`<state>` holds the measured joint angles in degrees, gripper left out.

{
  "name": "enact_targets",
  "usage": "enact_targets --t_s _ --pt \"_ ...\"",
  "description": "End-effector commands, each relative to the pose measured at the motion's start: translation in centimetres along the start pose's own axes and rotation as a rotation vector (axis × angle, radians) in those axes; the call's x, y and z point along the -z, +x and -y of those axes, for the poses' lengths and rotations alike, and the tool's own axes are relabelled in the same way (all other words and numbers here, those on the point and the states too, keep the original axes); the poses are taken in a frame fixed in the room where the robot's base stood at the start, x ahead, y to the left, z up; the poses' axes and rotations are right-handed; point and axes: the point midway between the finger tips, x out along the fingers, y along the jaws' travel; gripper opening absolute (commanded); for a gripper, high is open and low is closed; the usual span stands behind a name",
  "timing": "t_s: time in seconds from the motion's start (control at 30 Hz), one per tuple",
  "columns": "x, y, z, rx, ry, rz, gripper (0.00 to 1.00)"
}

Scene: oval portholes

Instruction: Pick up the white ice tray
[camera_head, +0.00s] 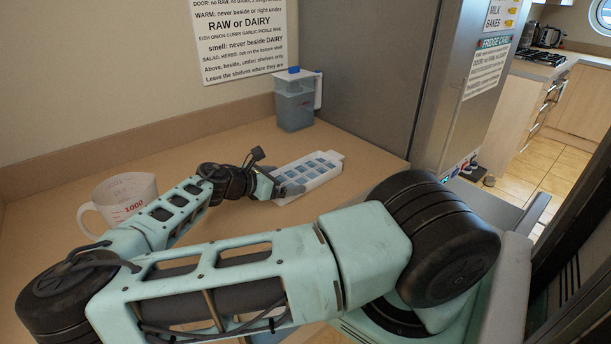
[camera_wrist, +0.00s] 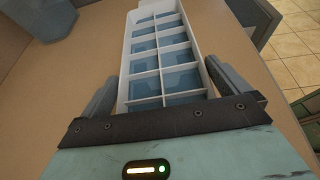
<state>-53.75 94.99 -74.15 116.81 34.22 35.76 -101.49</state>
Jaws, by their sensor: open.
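The white ice tray (camera_head: 308,172) lies on the tan counter, below and in front of a lidded jug. It is a long white tray with two rows of blue-grey compartments. In the wrist view the tray (camera_wrist: 161,52) runs away from my gripper (camera_wrist: 166,88). The gripper's two dark fingers are open, one on each side of the tray's near end. I cannot tell whether either finger touches the tray. In the head view my gripper (camera_head: 284,188) is at the tray's left end, and its fingers are partly hidden.
A white measuring cup (camera_head: 124,196) stands at the left, close to my arm. The counter (camera_head: 190,150) is bare towards the back wall. Its right edge drops to a tiled floor (camera_head: 545,165).

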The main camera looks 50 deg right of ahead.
Motion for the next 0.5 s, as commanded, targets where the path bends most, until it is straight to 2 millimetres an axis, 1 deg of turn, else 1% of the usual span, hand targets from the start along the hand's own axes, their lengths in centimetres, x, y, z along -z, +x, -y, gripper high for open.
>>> enact_targets --t_s 0.03,0.07,0.1,0.17,0.2,0.5 --pt "0.01 -0.02 0.0 0.0 0.0 0.0 0.92" --pt "0.01 -0.02 0.0 0.0 0.0 0.0 0.83" --pt "0.02 -0.02 0.0 0.0 0.0 0.0 0.72" --pt "0.02 -0.03 0.0 0.0 0.0 0.0 0.56" --pt "0.02 -0.04 0.0 0.0 0.0 0.0 0.45" --pt "-0.12 -0.1 -0.02 0.0 0.001 0.0 0.45"
